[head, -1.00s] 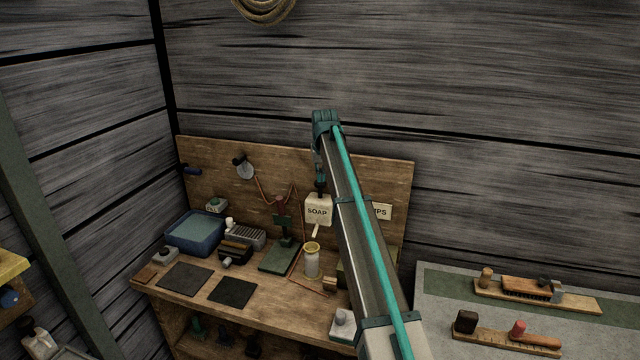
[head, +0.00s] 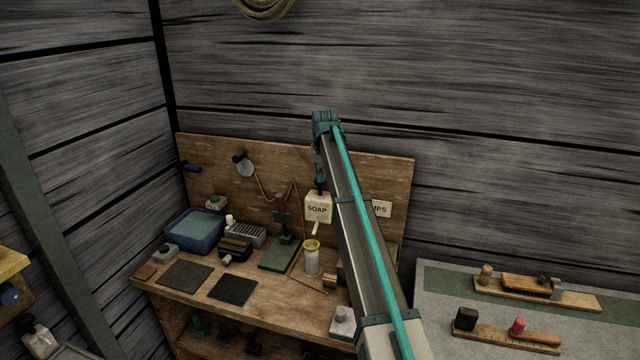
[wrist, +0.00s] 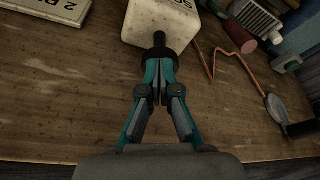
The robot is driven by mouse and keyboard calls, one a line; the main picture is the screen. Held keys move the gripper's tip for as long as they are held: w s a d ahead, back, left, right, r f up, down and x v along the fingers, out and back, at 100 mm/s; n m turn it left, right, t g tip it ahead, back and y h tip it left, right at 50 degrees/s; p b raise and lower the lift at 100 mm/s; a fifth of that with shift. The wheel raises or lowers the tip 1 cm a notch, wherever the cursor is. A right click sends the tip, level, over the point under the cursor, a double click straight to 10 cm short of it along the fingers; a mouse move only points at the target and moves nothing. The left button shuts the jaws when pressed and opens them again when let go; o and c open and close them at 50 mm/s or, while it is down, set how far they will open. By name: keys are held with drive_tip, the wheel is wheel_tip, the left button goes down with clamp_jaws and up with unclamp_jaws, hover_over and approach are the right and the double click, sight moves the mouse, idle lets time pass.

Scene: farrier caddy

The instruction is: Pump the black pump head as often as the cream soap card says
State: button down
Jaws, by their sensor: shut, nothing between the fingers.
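The cream soap dispenser (head: 318,209), marked SOAP, stands upright against the wooden back board. Its black pump head (wrist: 159,41) points up at my fingertips in the wrist view. My gripper (wrist: 159,62) is shut and empty, its fingertips right at the pump head. I cannot tell whether they touch it. In the head view my gripper (head: 319,178) is just above the dispenser, partly behind my arm. The cream card (head: 382,209) on the board is partly hidden by my arm. In the wrist view the card (wrist: 62,12) shows a 2 and the start of a cut-off word.
A yellow-rimmed jar (head: 312,259) stands below the dispenser's spout. A green stand (head: 278,254), a blue basin (head: 195,232) and dark mats (head: 232,291) lie to the left. A grey table (head: 440,330) with brushes is at the right.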

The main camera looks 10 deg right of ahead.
drive_tip(key=shift+f+b, duration=0.3)
drive_tip(key=shift+f, duration=1)
drive_tip(key=shift+r, duration=0.2)
drive_tip(key=shift+r+p, duration=0.9)
drive_tip(key=shift+r, duration=0.95)
drive_tip(key=shift+r+p, duration=1.05)
drive_tip(key=shift+r, duration=1.45)
